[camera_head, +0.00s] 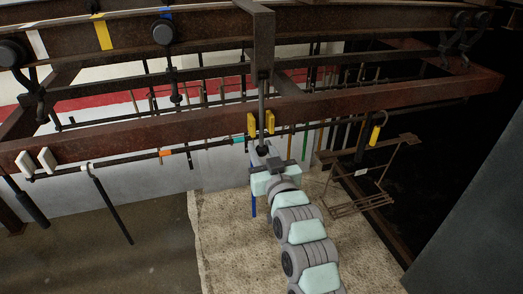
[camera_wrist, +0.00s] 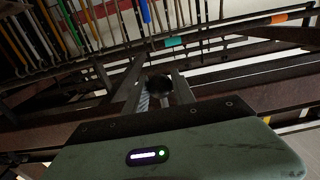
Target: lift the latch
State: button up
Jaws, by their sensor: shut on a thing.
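The latch shows as a dark round knob (camera_head: 262,150) at the lower end of a thin vertical rod (camera_head: 262,103), which hangs below a rusty upright bracket (camera_head: 262,40). In the wrist view the knob (camera_wrist: 159,85) sits between my two fingers. My gripper (camera_head: 265,156) reaches up from below and is shut on the knob; it also shows in the wrist view (camera_wrist: 156,92). Where the rod meets the bracket is too small to make out.
Two yellow blocks (camera_head: 252,124) flank the rod on the rusty crossbeam (camera_head: 340,105). A dark rail with an orange band (camera_head: 165,153) runs below it. A wire rack (camera_head: 360,190) hangs to the right. Several coloured rods (camera_wrist: 70,25) hang nearby. Open floor (camera_head: 150,240) lies left.

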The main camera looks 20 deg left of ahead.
jog(key=shift+c, duration=1.4)
jog(key=shift+r+v, duration=0.15)
jog(key=shift+v, duration=0.95)
jog(key=shift+r+v, duration=0.1)
jog(key=shift+v, duration=1)
jog(key=s+d+r+p, duration=0.8)
jog(key=s+r+p, duration=0.2)
jog(key=p, duration=0.2)
jog(key=shift+d+r+p, duration=0.35)
jog(key=shift+s, duration=0.1)
